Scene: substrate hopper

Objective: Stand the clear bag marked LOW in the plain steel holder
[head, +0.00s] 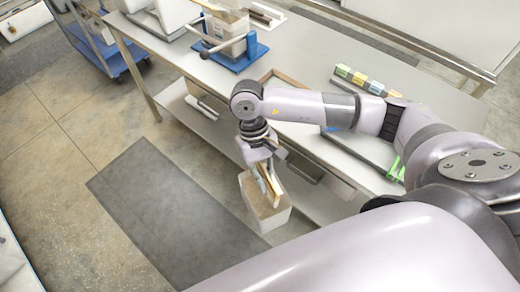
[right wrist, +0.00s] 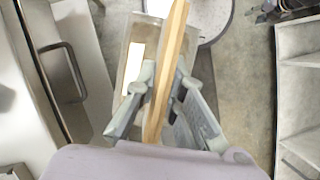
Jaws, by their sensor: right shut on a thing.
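My right gripper (head: 262,165) points down in front of the bench. It is shut on the wooden strip (right wrist: 166,75) along the top of a clear bag (head: 257,203). The bag hangs below the fingers, over the floor, with brown contents and a pale lower part. In the right wrist view the gripper (right wrist: 163,100) has the strip between its grey fingers, and a white label shows on the bag (right wrist: 124,84). I cannot read the label. I cannot pick out the plain steel holder with certainty. My left gripper is not in view.
A steel bench (head: 310,55) with drawers and a lower shelf runs beside my right arm. On it, a blue-based holder (head: 238,60) with a lever bears another bag (head: 228,32). Several coloured blocks (head: 358,77) lie farther right. A blue cart (head: 108,58) stands back left.

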